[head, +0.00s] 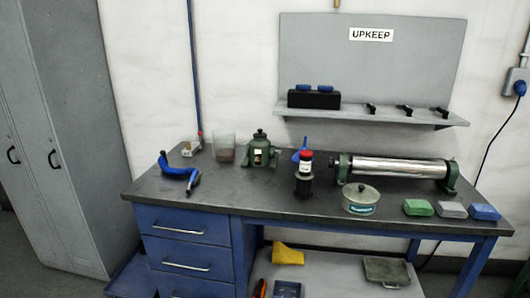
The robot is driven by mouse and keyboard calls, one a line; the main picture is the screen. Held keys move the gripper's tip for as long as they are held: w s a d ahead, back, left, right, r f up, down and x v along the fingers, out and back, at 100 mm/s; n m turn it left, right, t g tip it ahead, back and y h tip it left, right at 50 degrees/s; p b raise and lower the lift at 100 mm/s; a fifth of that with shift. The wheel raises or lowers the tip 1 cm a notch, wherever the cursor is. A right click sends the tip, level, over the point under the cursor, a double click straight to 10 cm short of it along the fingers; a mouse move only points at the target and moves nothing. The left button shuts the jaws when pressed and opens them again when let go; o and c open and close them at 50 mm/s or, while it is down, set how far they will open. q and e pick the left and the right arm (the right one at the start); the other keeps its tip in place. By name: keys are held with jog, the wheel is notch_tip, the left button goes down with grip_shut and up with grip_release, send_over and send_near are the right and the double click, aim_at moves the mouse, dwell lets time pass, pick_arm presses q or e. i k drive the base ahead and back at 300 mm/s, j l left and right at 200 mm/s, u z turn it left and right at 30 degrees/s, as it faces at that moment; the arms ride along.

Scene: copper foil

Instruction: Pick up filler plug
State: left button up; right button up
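A small green housing (261,155) with a pale label stands on the workbench, left of its middle. A small dark knob (260,133) sits upright on top of it and may be the filler plug; at this size I cannot tell for certain. Neither of my grippers shows in the head view.
The dark benchtop (240,188) has free room at its front. A blue curved tool (178,172), clear beaker (224,147), red-capped bottle (306,160), round tin (360,199) and steel roller (398,168) stand around. Green, grey and blue blocks (451,209) lie at right.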

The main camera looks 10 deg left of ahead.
aim_at(259, 135)
jog(key=z, duration=0.2)
jog(key=i+j+z, duration=0.1)
jog(key=j+z, duration=0.25)
jog(key=i+j+z, duration=0.1)
jog(key=z, duration=0.25)
jog(key=j+z, duration=0.35)
